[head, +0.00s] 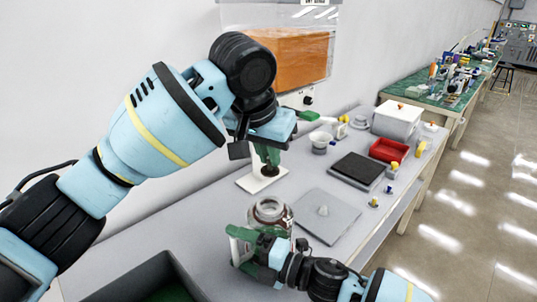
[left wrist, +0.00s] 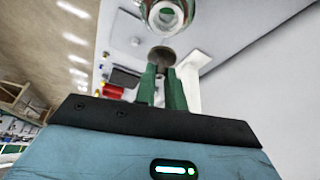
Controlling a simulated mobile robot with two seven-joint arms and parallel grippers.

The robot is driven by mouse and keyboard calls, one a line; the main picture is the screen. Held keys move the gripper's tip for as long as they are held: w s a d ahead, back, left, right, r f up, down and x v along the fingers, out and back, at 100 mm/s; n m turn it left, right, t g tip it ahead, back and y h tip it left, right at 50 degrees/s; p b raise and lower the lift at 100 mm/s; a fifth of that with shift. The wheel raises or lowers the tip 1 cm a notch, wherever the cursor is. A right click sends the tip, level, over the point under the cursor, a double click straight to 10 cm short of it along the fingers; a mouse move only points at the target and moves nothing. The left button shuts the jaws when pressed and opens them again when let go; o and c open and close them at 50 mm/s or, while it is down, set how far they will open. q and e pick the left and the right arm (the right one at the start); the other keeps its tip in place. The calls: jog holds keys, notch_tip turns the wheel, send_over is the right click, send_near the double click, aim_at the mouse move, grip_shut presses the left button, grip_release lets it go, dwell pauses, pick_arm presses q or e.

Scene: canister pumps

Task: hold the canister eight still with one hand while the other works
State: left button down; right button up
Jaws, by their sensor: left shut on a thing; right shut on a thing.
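The canister (head: 271,211), a clear open-topped jar with a reddish-brown band, stands on the grey bench; its round mouth shows at the top of the left wrist view (left wrist: 168,13). I cannot read a number on it. My right gripper (head: 250,240), with green fingers, is shut on the canister's near side and hides its lower part. My left gripper (head: 267,162) points down behind and above the canister, over a white plate (head: 252,182). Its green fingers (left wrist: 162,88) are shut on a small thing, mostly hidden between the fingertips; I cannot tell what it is.
A grey mat (head: 338,222) with a small white cone (head: 323,210) lies right of the canister. Behind are a dark pad (head: 357,169), a red tray (head: 389,150), a white box (head: 397,118) and a white cup (head: 320,143). A dark bin (head: 140,278) stands in front.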

jog(key=o, duration=1)
jog(key=shift+c, duration=0.2)
jog(key=shift+d, duration=0.1)
jog(key=v, duration=1.2)
pick_arm(q)
jog(key=shift+d, duration=0.1)
pick_arm(e)
jog(key=shift+s, duration=0.1)
